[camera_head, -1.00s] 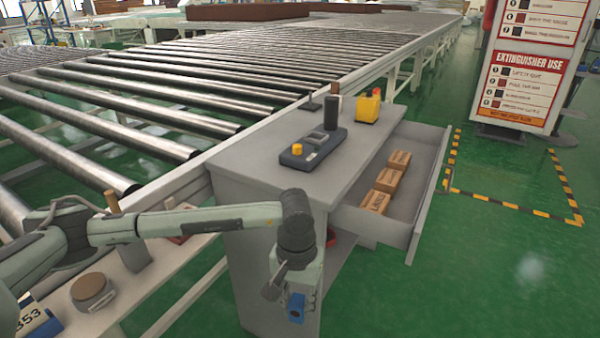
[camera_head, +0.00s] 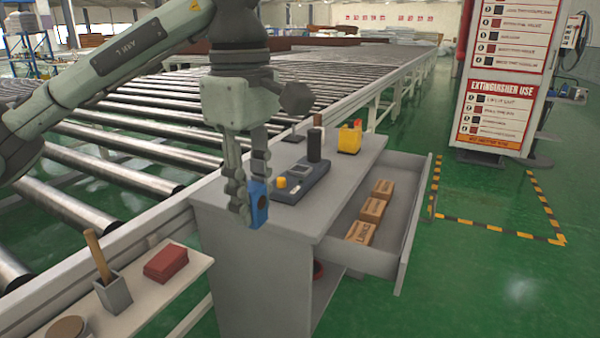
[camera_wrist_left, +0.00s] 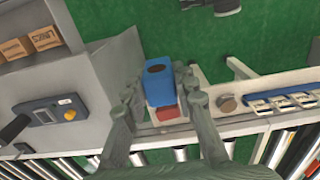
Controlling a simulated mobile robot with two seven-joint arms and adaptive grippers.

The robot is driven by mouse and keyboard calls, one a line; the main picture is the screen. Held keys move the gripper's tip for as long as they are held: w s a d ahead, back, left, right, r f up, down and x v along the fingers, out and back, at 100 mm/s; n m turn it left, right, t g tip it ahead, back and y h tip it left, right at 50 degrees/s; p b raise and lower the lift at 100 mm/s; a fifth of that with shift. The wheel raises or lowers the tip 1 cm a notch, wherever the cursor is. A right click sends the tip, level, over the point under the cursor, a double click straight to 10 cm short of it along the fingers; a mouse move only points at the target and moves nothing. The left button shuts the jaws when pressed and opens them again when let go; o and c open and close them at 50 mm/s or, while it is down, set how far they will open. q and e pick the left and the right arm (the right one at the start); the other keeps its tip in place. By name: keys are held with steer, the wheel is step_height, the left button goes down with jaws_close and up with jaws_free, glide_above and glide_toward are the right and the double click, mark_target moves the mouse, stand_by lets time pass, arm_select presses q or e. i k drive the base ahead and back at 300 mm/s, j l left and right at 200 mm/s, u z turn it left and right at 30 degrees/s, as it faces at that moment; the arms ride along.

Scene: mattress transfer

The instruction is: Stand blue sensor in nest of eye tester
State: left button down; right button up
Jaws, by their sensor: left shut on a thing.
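The blue sensor (camera_head: 258,205) is a small blue block with a dark round spot. My left gripper (camera_head: 250,192) is shut on it and holds it upright, fingers pointing down, by the near left edge of the grey cabinet top. In the left wrist view the sensor (camera_wrist_left: 158,75) sits between the two fingers. The eye tester (camera_head: 303,184) is a dark blue-grey device with a yellow knob, lying on the cabinet just right of the sensor. It also shows in the left wrist view (camera_wrist_left: 40,112). Its nest cannot be made out clearly. My right gripper is out of view.
A dark cylinder (camera_head: 314,145) stands at the tester's far end, and a yellow item (camera_head: 349,139) behind it. An open drawer (camera_head: 400,225) holds several boxes. A shelf at lower left carries red pads (camera_head: 166,262) and a grey cup (camera_head: 114,292). Rollers (camera_head: 140,180) run behind.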

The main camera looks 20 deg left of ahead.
mark_target(300, 162)
steer(key=i, duration=1)
